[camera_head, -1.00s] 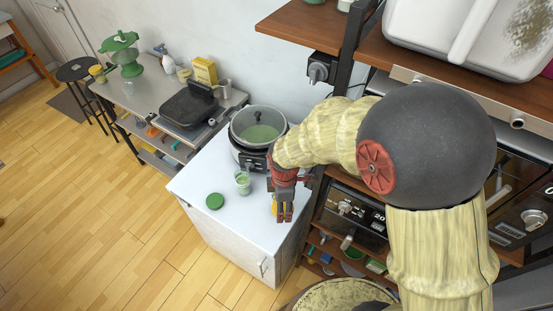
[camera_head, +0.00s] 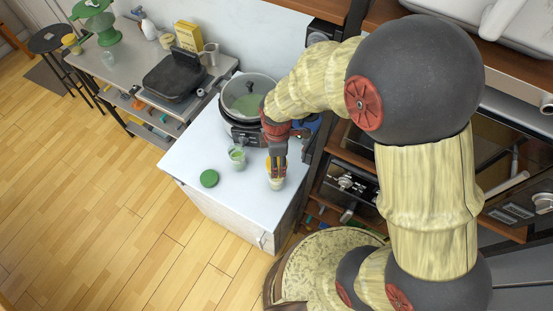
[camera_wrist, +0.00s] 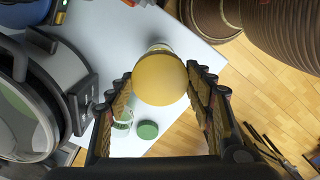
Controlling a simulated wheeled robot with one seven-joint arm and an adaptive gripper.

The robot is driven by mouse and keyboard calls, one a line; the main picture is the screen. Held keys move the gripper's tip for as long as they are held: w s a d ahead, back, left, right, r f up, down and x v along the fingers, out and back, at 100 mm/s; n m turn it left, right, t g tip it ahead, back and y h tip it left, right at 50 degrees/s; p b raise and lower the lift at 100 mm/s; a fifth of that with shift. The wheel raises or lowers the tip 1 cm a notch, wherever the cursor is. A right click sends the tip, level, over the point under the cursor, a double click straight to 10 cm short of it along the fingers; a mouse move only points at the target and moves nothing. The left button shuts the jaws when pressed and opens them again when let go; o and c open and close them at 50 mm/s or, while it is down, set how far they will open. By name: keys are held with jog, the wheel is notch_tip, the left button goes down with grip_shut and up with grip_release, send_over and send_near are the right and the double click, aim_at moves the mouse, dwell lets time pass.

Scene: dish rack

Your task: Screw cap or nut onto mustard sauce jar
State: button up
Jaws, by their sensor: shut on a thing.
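A round yellow cap (camera_wrist: 160,79) fills the middle of the wrist view, between the fingers of my gripper (camera_wrist: 160,85), which is shut on it. A pale jar (camera_wrist: 160,47) shows just past the cap's far edge. In the head view my gripper (camera_head: 276,172) points down over this pale jar (camera_head: 276,184), near the right edge of the white counter (camera_head: 215,150). A little yellow shows at the fingertips there. The cap covers the jar's mouth in the wrist view, so I cannot tell whether it is seated or threaded.
A pot (camera_head: 247,95) on a cooker stands behind. Shelves (camera_head: 345,190) are close on the right.

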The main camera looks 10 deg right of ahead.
jog(key=shift+f+b, duration=0.75)
jog(key=shift+f, duration=0.7)
jog(key=shift+f, duration=0.1)
jog(key=shift+f, duration=0.35)
jog(key=shift+f+b, duration=0.95)
jog(key=shift+f, duration=0.2)
jog(key=m, duration=0.4)
jog(key=shift+m, duration=0.3)
